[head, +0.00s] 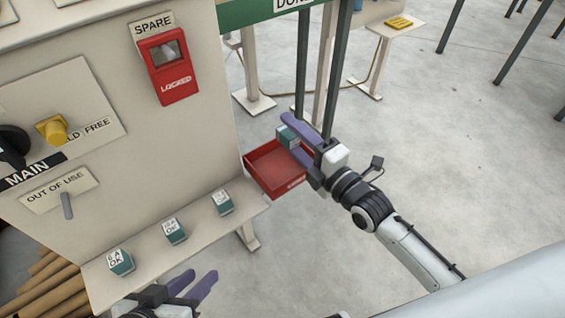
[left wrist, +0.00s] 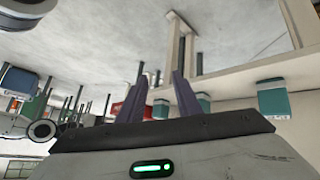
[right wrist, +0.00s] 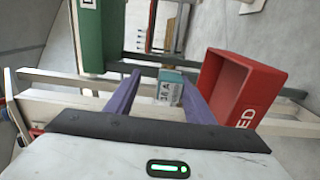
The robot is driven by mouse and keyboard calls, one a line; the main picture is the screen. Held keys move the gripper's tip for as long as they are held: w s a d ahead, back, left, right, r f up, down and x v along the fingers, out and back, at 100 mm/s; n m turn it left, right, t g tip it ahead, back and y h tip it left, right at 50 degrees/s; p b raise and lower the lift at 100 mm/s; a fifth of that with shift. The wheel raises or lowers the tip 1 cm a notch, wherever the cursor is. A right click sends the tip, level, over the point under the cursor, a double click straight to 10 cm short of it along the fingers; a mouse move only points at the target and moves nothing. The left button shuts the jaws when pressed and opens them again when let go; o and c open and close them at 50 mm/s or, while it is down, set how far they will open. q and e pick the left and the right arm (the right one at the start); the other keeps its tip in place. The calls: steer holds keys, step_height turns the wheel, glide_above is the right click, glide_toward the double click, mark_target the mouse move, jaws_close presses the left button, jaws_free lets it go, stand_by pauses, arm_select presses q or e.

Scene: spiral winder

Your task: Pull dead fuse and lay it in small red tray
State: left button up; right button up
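The small red tray (head: 251,170) sits past the right end of the cream shelf. My right gripper (head: 287,140) is above its far edge, with purple fingers spread. A teal fuse with a white label (head: 284,138) is between these fingertips. In the right wrist view the fuse (right wrist: 168,86) is close to the right finger, with a gap to the left one, and it lies left of the tray (right wrist: 238,85). I cannot tell what supports it. My left gripper (head: 203,272) is open and empty, low in front of the shelf.
Several teal fuses stand on the cream shelf (head: 192,250), one of them near its right end (head: 222,202). A red locked box (head: 168,68) marked SPARE is on the panel above. A green board (head: 250,14) and dark posts stand behind my right gripper. Open floor lies to the right.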

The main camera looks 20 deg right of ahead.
steer(key=shift+s, duration=0.1)
steer(key=shift+s+d, duration=0.15)
steer(key=shift+s, duration=0.1)
arm_select(q)
steer(key=a+p, duration=0.1)
steer(key=p, duration=0.2)
steer(key=shift+s+a+n+y, duration=0.25)
steer(key=shift+a+n+y, duration=0.05)
steer(key=shift+a+y, duration=0.1)
arm_select(e)
steer(key=v, duration=0.9)
steer(key=shift+s, duration=0.25)
